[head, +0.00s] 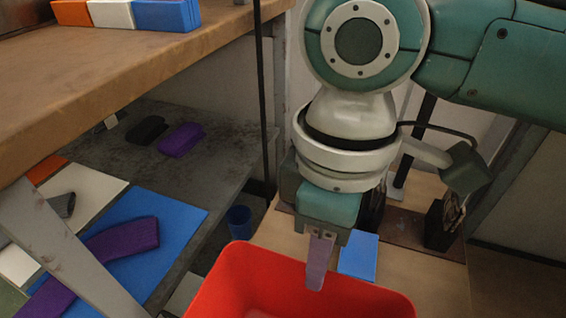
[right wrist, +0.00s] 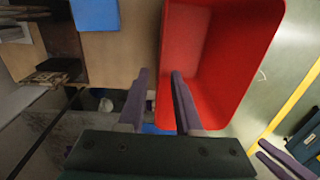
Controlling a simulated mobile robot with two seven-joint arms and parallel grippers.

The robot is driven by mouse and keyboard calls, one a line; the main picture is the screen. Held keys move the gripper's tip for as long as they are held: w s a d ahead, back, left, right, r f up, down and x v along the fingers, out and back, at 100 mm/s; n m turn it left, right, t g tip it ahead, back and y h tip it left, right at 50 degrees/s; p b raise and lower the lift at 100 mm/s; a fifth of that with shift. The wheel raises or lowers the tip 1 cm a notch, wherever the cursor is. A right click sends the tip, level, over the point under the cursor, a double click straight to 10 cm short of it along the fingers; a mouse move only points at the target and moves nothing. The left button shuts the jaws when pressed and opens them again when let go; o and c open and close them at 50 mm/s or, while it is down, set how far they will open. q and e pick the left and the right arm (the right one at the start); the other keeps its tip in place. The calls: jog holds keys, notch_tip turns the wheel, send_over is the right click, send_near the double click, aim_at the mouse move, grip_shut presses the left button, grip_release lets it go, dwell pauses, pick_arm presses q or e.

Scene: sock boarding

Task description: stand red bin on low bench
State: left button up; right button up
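The red bin (head: 235,290) is at the bottom of the head view, cut off by the lower edge. In the right wrist view the bin (right wrist: 225,70) fills the upper middle, and its inside looks empty where it shows. My right gripper (head: 318,285) is over the bin's far rim. In the right wrist view its two fingers (right wrist: 160,73) are apart, one on each side of the near bin wall. A pale wooden surface (head: 435,285) lies beyond the bin; I cannot tell if it is the low bench. Two purple fingers, apparently my left gripper (right wrist: 276,160), show at lower right.
A brown worktop (head: 200,45) juts in at upper left, with a grey lower shelf (head: 225,150) holding a purple sock (head: 181,140). A blue cup (head: 239,221) and a blue flat thing (head: 358,257) are near the bin. A dark upright post (head: 262,90) stands between.

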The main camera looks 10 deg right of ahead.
pick_arm(q)
notch_tip(320, 180, up, 3)
jog(key=shift+f+p, duration=0.1)
jog(key=shift+p, duration=0.85)
pick_arm(e)
notch_tip(320, 180, up, 5)
jog(key=shift+w+r, duration=0.1)
pick_arm(q)
jog(key=shift+a, duration=0.1)
